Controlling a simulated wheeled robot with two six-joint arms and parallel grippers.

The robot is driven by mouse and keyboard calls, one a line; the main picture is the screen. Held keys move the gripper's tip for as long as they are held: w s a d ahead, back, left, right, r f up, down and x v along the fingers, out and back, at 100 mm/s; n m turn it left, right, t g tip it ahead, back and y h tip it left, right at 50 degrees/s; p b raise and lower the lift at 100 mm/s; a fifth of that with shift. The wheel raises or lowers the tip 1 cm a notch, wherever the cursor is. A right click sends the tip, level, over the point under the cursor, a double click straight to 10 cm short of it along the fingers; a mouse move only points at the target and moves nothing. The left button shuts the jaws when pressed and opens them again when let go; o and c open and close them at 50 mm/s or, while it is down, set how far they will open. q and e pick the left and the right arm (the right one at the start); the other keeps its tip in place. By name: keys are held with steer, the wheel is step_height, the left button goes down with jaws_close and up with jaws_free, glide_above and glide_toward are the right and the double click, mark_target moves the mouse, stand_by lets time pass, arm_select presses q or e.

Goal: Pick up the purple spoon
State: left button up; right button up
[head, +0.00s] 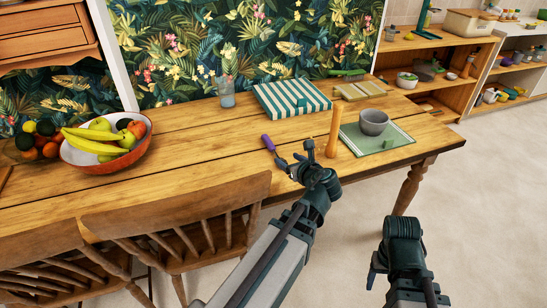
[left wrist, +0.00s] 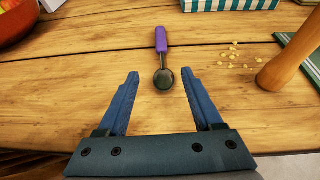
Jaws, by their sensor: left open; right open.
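The purple spoon (head: 268,143) lies on the wooden table. In the left wrist view the spoon (left wrist: 162,58) has its purple handle pointing away and its dark bowl toward me, just ahead of and between the fingertips. My left gripper (head: 294,161) is over the table close to the spoon's bowl end. It also shows in the left wrist view (left wrist: 162,80), open and empty. In the head view my left gripper partly hides the spoon's bowl. My right gripper (head: 374,270) is off the table's front edge, low at the right, open and away from the spoon.
A wooden pestle-like stick (head: 333,132) stands right of the spoon, with small crumbs (left wrist: 237,58) between. A grey bowl (head: 374,122) sits on a green mat (head: 402,143). A striped box (head: 291,98) and glass (head: 226,92) stand behind. A fruit bowl (head: 77,157) is left; chairs (head: 180,215) line the front.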

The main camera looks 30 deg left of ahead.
arm_select(q)
steer(key=b, duration=0.3)
glide_toward(274, 148)
steer(key=x, duration=0.3)
steer(key=shift+a+f, duration=0.2)
steer(key=shift+w+a+f, duration=0.1)
steer(key=shift+w+a, duration=0.15)
steer(key=shift+a, duration=0.2)
steer(key=b+x, duration=0.2)
steer(key=x, duration=0.3)
steer(key=shift+w, duration=0.2)
jaws_close()
